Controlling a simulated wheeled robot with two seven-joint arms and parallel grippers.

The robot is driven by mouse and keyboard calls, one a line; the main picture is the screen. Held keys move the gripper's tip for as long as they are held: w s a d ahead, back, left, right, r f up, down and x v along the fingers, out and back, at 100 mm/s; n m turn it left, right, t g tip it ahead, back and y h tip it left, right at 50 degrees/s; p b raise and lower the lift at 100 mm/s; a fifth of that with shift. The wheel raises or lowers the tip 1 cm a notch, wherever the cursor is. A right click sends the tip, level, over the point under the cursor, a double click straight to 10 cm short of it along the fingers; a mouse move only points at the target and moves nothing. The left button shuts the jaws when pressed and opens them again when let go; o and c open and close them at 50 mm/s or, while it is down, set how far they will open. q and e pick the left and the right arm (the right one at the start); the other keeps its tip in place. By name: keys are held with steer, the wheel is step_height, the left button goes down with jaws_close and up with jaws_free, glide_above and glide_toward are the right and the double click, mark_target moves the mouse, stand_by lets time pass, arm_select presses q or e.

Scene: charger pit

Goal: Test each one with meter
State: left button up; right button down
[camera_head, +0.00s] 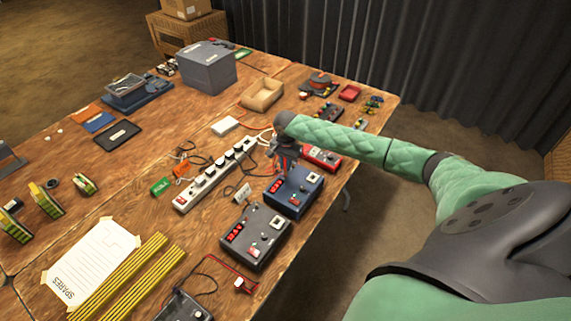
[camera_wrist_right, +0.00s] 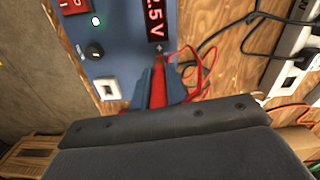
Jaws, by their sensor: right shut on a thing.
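My right gripper (camera_head: 287,160) reaches over the blue box (camera_head: 293,192) with a red display. In the right wrist view its fingers (camera_wrist_right: 158,92) are shut on a red probe (camera_wrist_right: 158,78), whose tip points at the face of the blue box (camera_wrist_right: 122,45). I cannot tell whether the tip touches it. The display (camera_wrist_right: 155,18) partly shows "2.5 V", and a green light is lit. A grey box (camera_head: 256,237) with a red display sits nearer, and a red box (camera_head: 321,157) sits behind the blue one. My left gripper is not in view.
A white power strip (camera_head: 215,174) with several plugs and cables lies left of the boxes. Green (camera_head: 160,186) and orange (camera_head: 181,170) tags lie beside it. A cardboard tray (camera_head: 262,94) and a grey bin (camera_head: 207,68) stand farther back. A SPARES sheet (camera_head: 92,262) and yellow-black strips lie in front.

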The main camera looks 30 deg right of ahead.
steer(key=shift+f, duration=0.6)
stand_by(0.3)
steer(key=shift+p, duration=0.8)
stand_by(0.4)
steer(key=shift+f, duration=0.25)
stand_by(0.8)
steer(key=c, duration=1)
jaws_free()
steer(key=shift+r+p, duration=1.35)
steer(key=shift+p, duration=0.25)
steer(key=shift+r+p, duration=0.3)
steer(key=shift+r, duration=2.1)
